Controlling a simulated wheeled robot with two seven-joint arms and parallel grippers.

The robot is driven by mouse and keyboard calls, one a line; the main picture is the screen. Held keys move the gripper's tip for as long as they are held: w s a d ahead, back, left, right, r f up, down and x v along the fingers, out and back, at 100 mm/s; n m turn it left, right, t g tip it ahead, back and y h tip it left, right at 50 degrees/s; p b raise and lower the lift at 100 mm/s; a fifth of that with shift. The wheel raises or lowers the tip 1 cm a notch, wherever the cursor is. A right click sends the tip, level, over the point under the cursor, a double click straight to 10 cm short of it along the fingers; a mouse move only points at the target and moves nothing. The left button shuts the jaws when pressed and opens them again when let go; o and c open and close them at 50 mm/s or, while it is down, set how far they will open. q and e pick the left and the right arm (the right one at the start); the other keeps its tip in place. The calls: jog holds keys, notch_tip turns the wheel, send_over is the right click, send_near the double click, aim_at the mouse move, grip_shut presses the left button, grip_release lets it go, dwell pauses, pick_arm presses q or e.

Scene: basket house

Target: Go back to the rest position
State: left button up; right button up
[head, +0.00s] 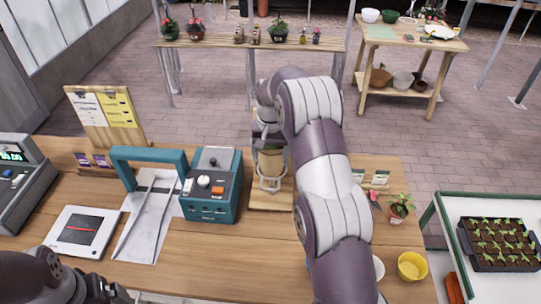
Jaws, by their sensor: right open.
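My right arm reaches in from the bottom right and bends over the wooden counter (255,262). My right gripper (268,142) points down, open, over a tan container in a pale stand (270,178). The stand rests on a wooden board (271,202). I cannot tell whether the fingers touch the container. My left arm is low at the bottom left corner. Its gripper (122,295) is partly cut off by the bottom edge, and its fingers are not clear.
A teal machine (207,208) stands left of the container, with a scale (82,229), a cash register (20,180) and a clipboard stand (104,118) further left. A potted plant (400,207) and a yellow bowl (411,266) are right of my arm. A seedling tray (497,244) is far right.

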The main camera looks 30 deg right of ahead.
jog(key=shift+f, duration=0.1)
jog(key=s+a+f+n+b, duration=0.2)
jog(key=s+a+f+b, duration=0.1)
jog(key=s, duration=0.5)
jog(key=s+a+f+n+t+b, duration=0.1)
jog(key=s+a+f+n+b, duration=0.1)
jog(key=s+a+b, duration=0.3)
jog(key=s+a+f+n+b, duration=0.2)
jog(key=s+a+f+b, duration=0.2)
jog(key=s, duration=0.8)
jog(key=shift+s+f+n+b, duration=0.15)
jog(key=shift+f+n+b, duration=0.15)
jog(key=shift+f+b, duration=0.5)
